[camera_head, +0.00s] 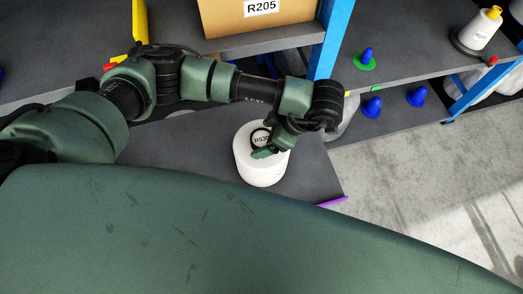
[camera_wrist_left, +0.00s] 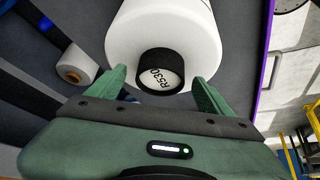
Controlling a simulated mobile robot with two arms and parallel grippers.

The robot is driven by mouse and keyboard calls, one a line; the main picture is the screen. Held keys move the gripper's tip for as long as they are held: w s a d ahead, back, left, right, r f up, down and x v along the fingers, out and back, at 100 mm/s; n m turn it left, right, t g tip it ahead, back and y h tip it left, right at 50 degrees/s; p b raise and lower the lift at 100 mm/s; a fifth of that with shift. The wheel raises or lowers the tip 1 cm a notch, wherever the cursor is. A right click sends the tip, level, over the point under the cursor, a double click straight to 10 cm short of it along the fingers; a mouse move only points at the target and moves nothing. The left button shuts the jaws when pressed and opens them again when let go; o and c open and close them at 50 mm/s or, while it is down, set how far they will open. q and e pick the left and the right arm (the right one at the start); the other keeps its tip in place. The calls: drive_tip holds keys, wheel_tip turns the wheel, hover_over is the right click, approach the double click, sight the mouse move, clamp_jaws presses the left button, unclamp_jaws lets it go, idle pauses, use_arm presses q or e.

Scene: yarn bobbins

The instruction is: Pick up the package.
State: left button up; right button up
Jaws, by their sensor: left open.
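A white yarn package (camera_head: 262,173) stands on a dark grey shelf (camera_head: 170,145) below my left arm. In the left wrist view the package (camera_wrist_left: 150,20) has a black core end with a label reading R530. My left gripper (camera_head: 270,146) is at the package's labelled end. In the wrist view its two green fingers (camera_wrist_left: 160,80) are open, one on each side of the black core. I cannot tell whether they touch the core or the white yarn. The gripper hides part of the package in the head view. My right gripper is not in view.
A cardboard box (camera_head: 235,18) labelled R205 sits on the shelf behind, by a blue post (camera_head: 331,40). Another white package (camera_head: 478,33) stands far right. Several blue pegs (camera_head: 417,97) stick up from the shelves. A smaller package (camera_wrist_left: 75,62) shows in the wrist view. Floor (camera_head: 430,170) lies right.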

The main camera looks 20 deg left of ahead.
use_arm(q)
drive_tip(key=shift+f, duration=0.15)
clamp_jaws()
drive_tip(key=shift+w+r, duration=0.1)
drive_tip(key=shift+r, duration=0.15)
drive_tip(key=shift+r, duration=0.35)
wheel_tip(320, 180, up, 19)
drive_tip(key=shift+b, duration=0.4)
